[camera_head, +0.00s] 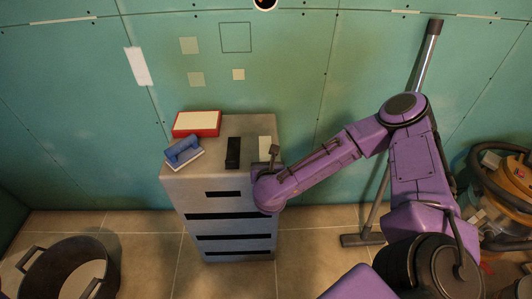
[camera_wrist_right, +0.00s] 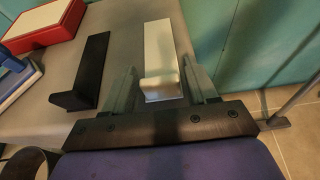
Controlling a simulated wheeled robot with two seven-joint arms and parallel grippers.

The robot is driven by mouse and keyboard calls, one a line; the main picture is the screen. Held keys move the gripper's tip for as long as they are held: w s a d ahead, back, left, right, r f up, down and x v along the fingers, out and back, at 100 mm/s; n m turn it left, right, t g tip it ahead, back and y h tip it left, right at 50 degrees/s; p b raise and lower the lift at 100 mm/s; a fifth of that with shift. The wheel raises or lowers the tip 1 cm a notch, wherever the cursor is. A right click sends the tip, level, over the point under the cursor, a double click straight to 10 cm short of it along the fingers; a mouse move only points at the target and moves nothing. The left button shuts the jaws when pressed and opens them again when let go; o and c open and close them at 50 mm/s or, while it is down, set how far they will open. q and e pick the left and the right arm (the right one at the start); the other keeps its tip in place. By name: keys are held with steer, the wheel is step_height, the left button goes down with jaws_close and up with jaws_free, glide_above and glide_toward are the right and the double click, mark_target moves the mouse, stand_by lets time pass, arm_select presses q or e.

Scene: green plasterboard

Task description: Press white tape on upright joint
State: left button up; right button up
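A white L-shaped piece (camera_wrist_right: 160,48) with a raised tab lies on the grey cabinet top, and it also shows in the head view (camera_head: 265,146). My right gripper (camera_wrist_right: 165,88) is open, with one finger on each side of the tab and gaps visible. In the head view the right gripper (camera_head: 273,154) is at the cabinet's right edge, partly hidden by my arm. A white strip (camera_head: 137,66) is on the green wall over the left upright joint (camera_head: 123,25), slightly tilted. My left gripper is not in view.
The grey cabinet (camera_head: 225,222) also holds a black L-shaped piece (camera_head: 233,153), a red box with a pale top (camera_head: 197,123) and a blue-handled float (camera_head: 183,153). A bucket (camera_head: 70,270) stands lower left. A vacuum (camera_head: 505,190) and pole (camera_head: 428,58) are right.

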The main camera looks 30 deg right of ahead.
steer(key=c, duration=0.8)
steer(key=shift+r, duration=0.1)
